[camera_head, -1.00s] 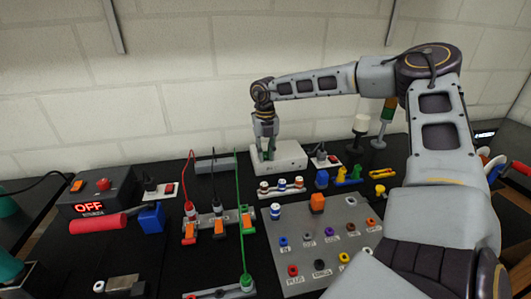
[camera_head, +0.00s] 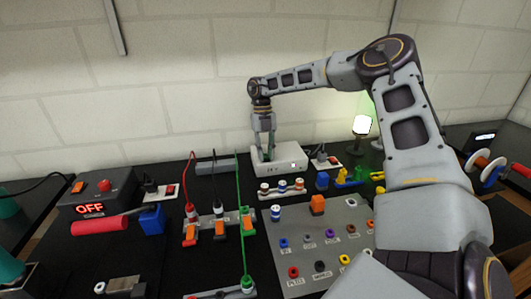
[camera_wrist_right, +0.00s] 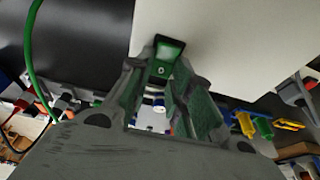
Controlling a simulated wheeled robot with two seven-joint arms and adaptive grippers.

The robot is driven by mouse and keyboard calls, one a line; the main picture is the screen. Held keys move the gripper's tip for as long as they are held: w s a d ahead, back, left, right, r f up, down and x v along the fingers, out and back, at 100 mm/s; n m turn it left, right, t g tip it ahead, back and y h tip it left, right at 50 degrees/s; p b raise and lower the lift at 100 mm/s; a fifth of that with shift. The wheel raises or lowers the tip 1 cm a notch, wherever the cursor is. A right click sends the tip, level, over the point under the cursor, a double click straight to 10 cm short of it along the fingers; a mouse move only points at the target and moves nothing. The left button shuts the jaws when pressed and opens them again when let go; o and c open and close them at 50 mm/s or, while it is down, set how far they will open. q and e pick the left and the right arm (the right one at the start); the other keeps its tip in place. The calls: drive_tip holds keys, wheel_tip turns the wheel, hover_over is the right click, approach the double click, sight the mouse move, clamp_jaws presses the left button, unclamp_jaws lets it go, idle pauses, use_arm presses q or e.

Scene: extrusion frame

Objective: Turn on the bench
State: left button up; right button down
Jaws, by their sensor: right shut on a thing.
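A white box (camera_head: 288,157), likely a power supply, stands at the back of the bench, its small front light lit. My right gripper (camera_head: 265,157) points down at the left part of this box. In the right wrist view, the gripper (camera_wrist_right: 165,90) has its fingers around a small green rocker switch (camera_wrist_right: 168,55) marked "O" on the box, and it is shut on it. A lamp (camera_head: 362,124) at the back glows white-green. My left gripper is not in view.
A red-handled tool (camera_head: 100,224) and a blue block (camera_head: 152,219) lie at left. Orange lever connectors (camera_head: 219,228), a green cable (camera_head: 240,205) and a socket panel (camera_head: 315,240) fill the middle. Coloured clips (camera_head: 345,177) lie at right, beside my arm.

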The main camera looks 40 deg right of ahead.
idle(0.3)
drive_tip(key=c, duration=1.3)
unclamp_jaws()
drive_tip(key=shift+d+r, duration=0.1)
drive_tip(key=shift+r, duration=0.05)
drive_tip(key=shift+v, duration=5.85)
drive_tip(key=shift+w, duration=0.15)
drive_tip(key=shift+w, duration=0.1)
